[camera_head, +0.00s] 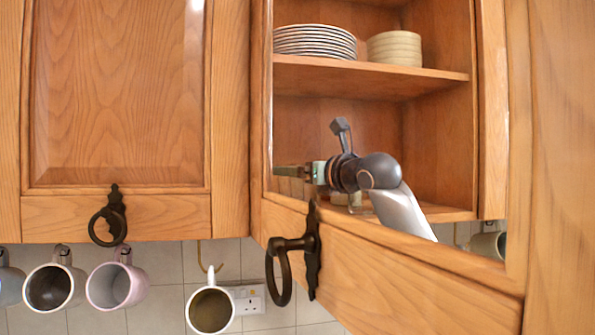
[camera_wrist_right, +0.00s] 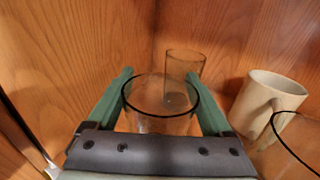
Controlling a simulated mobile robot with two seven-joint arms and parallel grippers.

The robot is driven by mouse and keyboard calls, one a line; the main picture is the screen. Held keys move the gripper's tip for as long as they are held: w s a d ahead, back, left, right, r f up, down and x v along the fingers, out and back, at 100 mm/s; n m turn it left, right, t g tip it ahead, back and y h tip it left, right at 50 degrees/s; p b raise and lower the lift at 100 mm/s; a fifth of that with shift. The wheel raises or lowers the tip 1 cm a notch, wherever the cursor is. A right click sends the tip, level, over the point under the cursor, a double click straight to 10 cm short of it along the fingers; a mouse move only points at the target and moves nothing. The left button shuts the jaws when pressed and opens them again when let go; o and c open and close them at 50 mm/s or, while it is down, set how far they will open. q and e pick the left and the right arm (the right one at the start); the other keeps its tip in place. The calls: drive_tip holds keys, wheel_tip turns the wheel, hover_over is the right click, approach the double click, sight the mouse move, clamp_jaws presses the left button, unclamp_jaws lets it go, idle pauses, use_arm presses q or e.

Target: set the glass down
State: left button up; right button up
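A clear drinking glass (camera_wrist_right: 160,122) stands between the green fingers of my right gripper (camera_wrist_right: 162,100) in the right wrist view. The fingers sit close on both its sides, and I take them as shut on it. The glass looks upright; its base is hidden behind the gripper body, so I cannot tell whether it touches the shelf. In the head view my right gripper (camera_head: 318,173) is inside the cabinet at the lower shelf (camera_head: 445,213), seen through the door frame. My left gripper is not in view.
Another clear glass (camera_wrist_right: 185,72) stands just behind in the corner. A cream mug (camera_wrist_right: 265,100) and a further glass (camera_wrist_right: 300,140) are to the right. Plates (camera_head: 315,41) and bowls (camera_head: 394,48) fill the shelf above. The cabinet door (camera_head: 400,285) crosses in front of my arm. Mugs (camera_head: 118,284) hang below.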

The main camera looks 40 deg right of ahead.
drive_tip(key=shift+o, duration=1)
drive_tip(key=shift+r, duration=0.2)
drive_tip(key=s+a+b, duration=0.1)
drive_tip(key=s+b, duration=0.1)
drive_tip(key=s, duration=1)
drive_tip(key=shift+a+b, duration=0.15)
drive_tip(key=shift+b, duration=0.15)
drive_tip(key=shift+f, duration=0.1)
